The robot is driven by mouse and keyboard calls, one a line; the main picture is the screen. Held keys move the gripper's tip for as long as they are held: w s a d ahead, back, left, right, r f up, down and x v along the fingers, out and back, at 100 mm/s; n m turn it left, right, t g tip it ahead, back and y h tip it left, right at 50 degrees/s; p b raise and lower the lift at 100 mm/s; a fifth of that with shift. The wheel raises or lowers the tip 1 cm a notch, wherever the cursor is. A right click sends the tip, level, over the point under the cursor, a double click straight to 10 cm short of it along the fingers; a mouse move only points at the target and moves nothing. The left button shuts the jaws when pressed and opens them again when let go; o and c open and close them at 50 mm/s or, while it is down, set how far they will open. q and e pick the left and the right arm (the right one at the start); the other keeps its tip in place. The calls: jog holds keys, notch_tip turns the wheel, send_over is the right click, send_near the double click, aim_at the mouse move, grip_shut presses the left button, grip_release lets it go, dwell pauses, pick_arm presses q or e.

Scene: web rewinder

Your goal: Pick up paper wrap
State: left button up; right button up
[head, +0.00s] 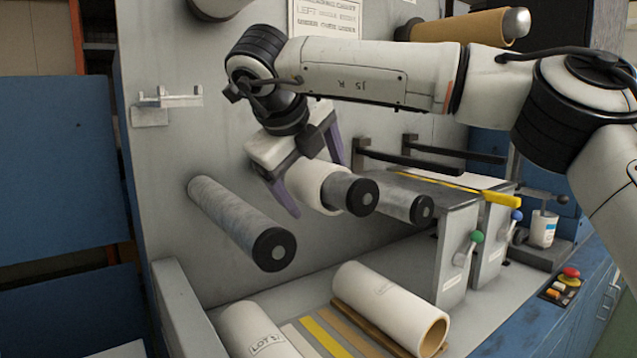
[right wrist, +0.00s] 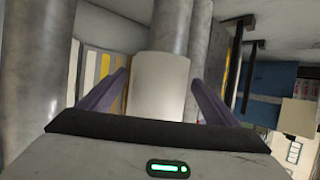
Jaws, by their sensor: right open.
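A white paper wrap (head: 314,184) is around a grey spindle with a black end cap (head: 362,195), the middle one of several sticking out from the machine's panel. My right gripper (head: 318,188) reaches down over it with purple fingers apart, one on each side of the wrap. In the right wrist view the wrap (right wrist: 161,88) lies between the open fingers, with a gap visible beside it. I cannot tell whether either finger touches it. My left gripper is not in view.
A bare grey roller (head: 235,220) is to the left and another (head: 405,200) to the right. Below, white rolls (head: 390,305) lie on the bench beside colored strips. Levers with green (head: 477,237) and blue knobs stand at the right, near a red button (head: 571,272).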

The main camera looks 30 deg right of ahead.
jog(key=shift+w+d+f, duration=0.35)
jog(key=shift+f, duration=0.15)
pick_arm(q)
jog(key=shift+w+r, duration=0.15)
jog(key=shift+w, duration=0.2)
pick_arm(e)
jog(key=c, duration=1.2)
jog(key=shift+o, duration=0.2)
jog(key=shift+r, duration=0.1)
jog(key=shift+r, duration=0.1)
jog(key=shift+s, duration=0.15)
pick_arm(q)
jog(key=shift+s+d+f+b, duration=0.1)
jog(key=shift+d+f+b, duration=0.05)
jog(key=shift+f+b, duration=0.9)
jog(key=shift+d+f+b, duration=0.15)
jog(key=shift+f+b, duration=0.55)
jog(key=shift+b, duration=0.65)
pick_arm(e)
jog(key=s+d, duration=0.2)
jog(key=s, duration=1.5)
jog(key=shift+s+d, duration=0.2)
jog(key=shift+s, duration=0.05)
